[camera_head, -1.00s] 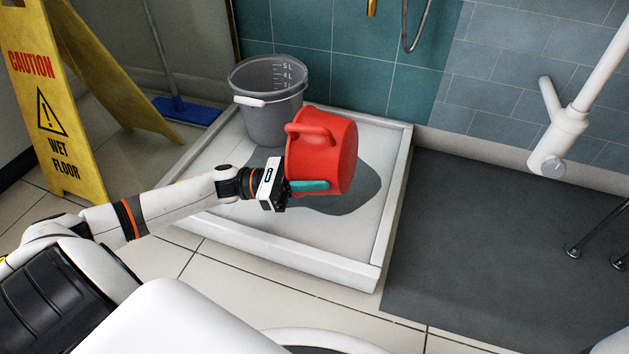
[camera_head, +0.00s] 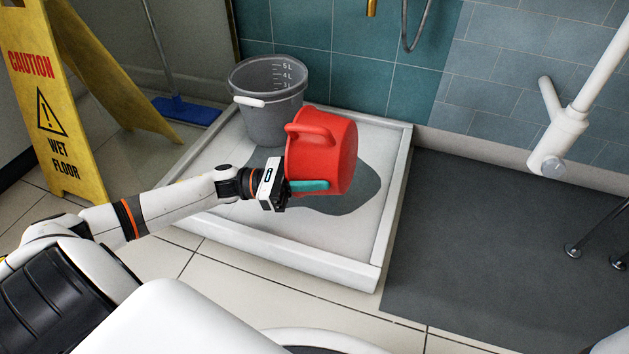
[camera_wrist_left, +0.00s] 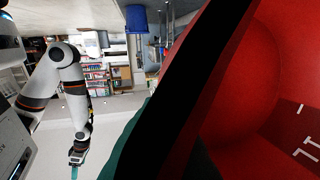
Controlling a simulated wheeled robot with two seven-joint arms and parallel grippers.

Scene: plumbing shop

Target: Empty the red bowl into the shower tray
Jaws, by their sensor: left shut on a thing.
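The red bowl (camera_head: 325,160), with a loop handle, is tipped on its side above the shower tray (camera_head: 250,232). Its mouth is turned away from the head view. My left gripper (camera_head: 308,186) is shut on the bowl at its lower left side. A grey patch (camera_head: 362,195) shows on the tray floor below and right of the bowl; wet or shadow, I cannot tell. In the left wrist view the bowl (camera_wrist_left: 235,90) fills the right side, its red inside in view with white marks. My right gripper (camera_wrist_left: 76,165) is small there, its opening unclear.
A grey bucket (camera_head: 268,110) stands in the tray's back left corner. A yellow wet-floor sign (camera_head: 55,110) and a blue broom (camera_head: 187,110) are at left. A white rail (camera_head: 562,140) juts in at right.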

